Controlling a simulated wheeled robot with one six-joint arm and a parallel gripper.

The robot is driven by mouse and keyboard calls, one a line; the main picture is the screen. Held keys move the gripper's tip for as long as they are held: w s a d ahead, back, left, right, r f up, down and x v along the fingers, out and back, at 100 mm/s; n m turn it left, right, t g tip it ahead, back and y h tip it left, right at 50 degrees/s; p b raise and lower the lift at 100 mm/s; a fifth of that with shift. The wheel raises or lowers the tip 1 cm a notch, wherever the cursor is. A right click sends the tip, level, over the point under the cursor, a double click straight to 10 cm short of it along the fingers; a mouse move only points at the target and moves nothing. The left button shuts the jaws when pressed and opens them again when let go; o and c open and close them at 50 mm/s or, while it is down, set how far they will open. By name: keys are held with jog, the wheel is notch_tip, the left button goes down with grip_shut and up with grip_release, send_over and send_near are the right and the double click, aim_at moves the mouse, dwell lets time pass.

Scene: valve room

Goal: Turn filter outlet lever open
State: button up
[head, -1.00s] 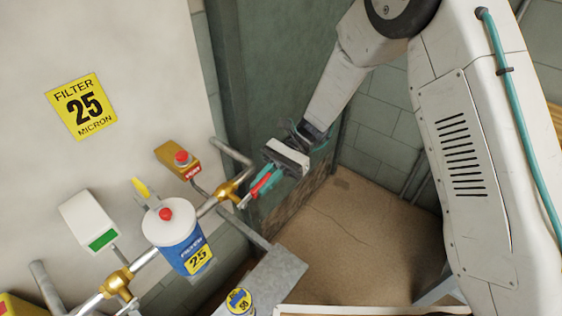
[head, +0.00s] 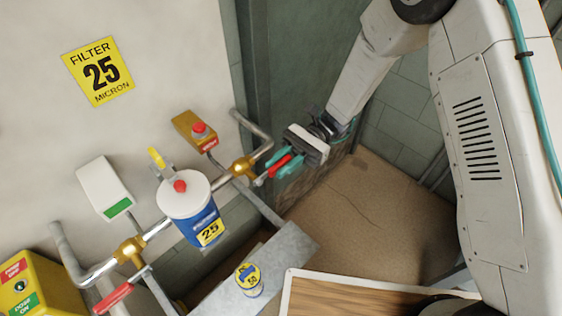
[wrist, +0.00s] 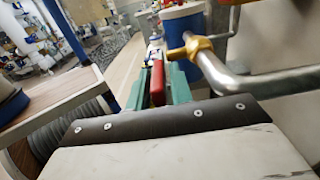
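The filter outlet lever (head: 279,166) is a red handle at the brass valve (head: 243,167) on the pipe right of the blue and white filter (head: 201,222). Its metal shank reaches back toward the valve. My gripper (head: 283,166) has teal fingers, one on each side of the red handle, and appears shut on it. In the wrist view, the red handle (wrist: 157,84) lies lengthwise between the teal fingers (wrist: 158,88), with the brass valve (wrist: 197,45) beyond it to the right. The finger contact faces are hidden.
A second red lever (head: 114,297) is at the left brass valve (head: 130,251). A yellow pump box (head: 32,285), a white box (head: 104,188) and an orange box with red button (head: 196,132) are nearby. A can (head: 249,279) stands on a grey shelf (head: 290,248). A wooden tabletop (head: 340,303) is at the bottom.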

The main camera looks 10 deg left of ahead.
jog(key=shift+o, duration=0.6)
jog(key=shift+w+d, duration=0.1)
jog(key=shift+d, duration=0.05)
jog(key=v, duration=0.7)
jog(key=shift+w+d, duration=0.2)
jog(key=shift+w, duration=0.05)
